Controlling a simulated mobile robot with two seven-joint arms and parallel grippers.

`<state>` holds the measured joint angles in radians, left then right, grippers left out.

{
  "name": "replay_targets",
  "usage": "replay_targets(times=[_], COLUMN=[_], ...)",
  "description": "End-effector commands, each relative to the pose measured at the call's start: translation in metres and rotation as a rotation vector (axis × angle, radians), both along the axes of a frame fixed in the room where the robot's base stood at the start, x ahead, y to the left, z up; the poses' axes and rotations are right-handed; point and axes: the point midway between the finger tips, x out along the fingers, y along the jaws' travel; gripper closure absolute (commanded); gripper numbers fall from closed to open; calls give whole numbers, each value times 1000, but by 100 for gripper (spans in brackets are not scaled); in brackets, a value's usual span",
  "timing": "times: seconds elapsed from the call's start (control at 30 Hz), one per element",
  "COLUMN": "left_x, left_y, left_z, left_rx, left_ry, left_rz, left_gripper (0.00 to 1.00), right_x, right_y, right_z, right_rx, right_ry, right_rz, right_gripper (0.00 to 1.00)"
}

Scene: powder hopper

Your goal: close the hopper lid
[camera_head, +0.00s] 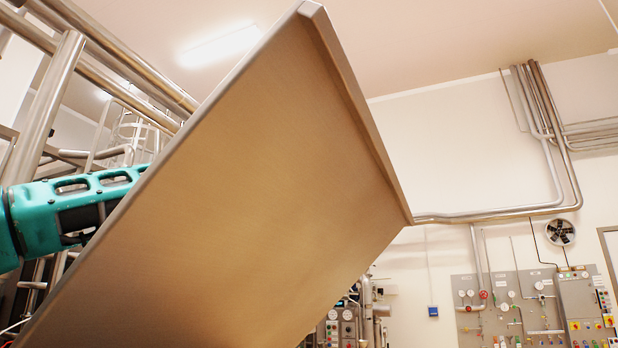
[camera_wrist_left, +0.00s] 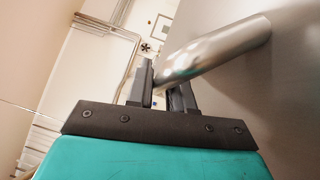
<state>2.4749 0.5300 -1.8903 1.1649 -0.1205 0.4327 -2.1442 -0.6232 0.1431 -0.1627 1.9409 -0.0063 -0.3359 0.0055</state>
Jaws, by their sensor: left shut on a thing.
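The hopper lid (camera_head: 245,190) is a large flat steel panel with a folded rim. It stands raised and steeply tilted, filling the middle of the head view. In the left wrist view, the lid's grey face (camera_wrist_left: 280,100) fills the right side, and a round steel handle bar (camera_wrist_left: 220,48) projects from it. My left gripper (camera_wrist_left: 163,92) has its two dark fingers on either side of this bar and is shut on it. In the head view, my teal left arm comes in from the left, and its fingers are hidden behind the lid. My right gripper is not in view.
Steel pipes (camera_head: 120,60) and railings stand at the left, behind my left arm. A control panel (camera_head: 510,305) with gauges and valves is on the far right wall, beside a wall fan (camera_head: 560,232). The hopper opening is not visible.

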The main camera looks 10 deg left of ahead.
Motion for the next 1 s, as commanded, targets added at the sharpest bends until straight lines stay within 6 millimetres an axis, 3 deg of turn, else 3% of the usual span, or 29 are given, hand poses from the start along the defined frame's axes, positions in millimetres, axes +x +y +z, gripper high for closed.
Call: replay_targets(times=[0.03,0.2,0.5,0.7,1.0], left_x=[-4,-12,-21,-24,-25], left_y=[-17,-59,-107,-121,-126], left_z=[-21,-64,-132,-157,-166], left_rx=[45,172,356,426,453], left_ry=[-5,-27,-65,-78,-84], left_rz=[-9,-9,-5,-4,-3], left_gripper=[100,100,100,100,100], right_x=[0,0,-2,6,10], right_y=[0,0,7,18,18], right_z=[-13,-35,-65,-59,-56], right_rx=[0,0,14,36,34], right_ry=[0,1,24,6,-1], right_rz=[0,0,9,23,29], right_gripper=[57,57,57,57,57])
